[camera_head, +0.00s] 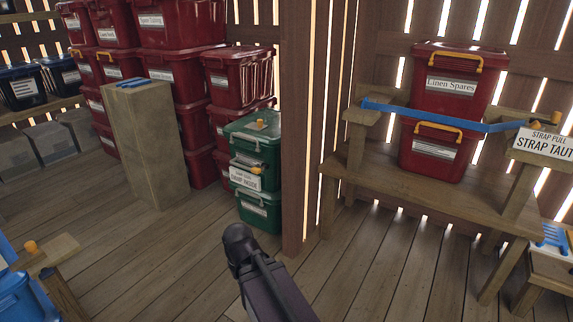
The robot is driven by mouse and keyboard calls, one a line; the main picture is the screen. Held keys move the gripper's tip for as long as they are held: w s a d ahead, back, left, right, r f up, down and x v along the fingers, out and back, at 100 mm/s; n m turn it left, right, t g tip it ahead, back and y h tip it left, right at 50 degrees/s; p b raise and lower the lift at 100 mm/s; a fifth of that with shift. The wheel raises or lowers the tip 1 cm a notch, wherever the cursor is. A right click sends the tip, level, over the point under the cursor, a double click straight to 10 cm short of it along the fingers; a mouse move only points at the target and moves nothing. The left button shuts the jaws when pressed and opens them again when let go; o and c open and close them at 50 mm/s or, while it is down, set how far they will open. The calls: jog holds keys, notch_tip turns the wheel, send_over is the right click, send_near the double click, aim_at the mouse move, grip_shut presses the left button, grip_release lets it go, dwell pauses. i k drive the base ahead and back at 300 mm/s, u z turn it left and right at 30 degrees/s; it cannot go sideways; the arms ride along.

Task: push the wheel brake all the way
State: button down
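I cannot make out a wheel or a wheel brake for certain in the head view. A stack of green lidded bins (258,145) stands left of the wooden post. It has a small orange piece (262,124) on top, a yellow-orange piece at its right side and a white label on its front. A dark arm part of mine (262,270) rises from the bottom middle, in front of the green stack and apart from it. My gripper's fingers do not show.
Red bins (180,32) are stacked at the back left behind a wooden pedestal (153,145). A blue bin (22,298) is at lower left. The middle plank floor is clear.

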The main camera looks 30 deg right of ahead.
aim_at(257, 171)
jog(key=z, duration=0.05)
jog(key=k, duration=0.1)
jog(key=z, duration=0.15)
jog(key=i, duration=1.1)
jog(key=u, duration=0.45)
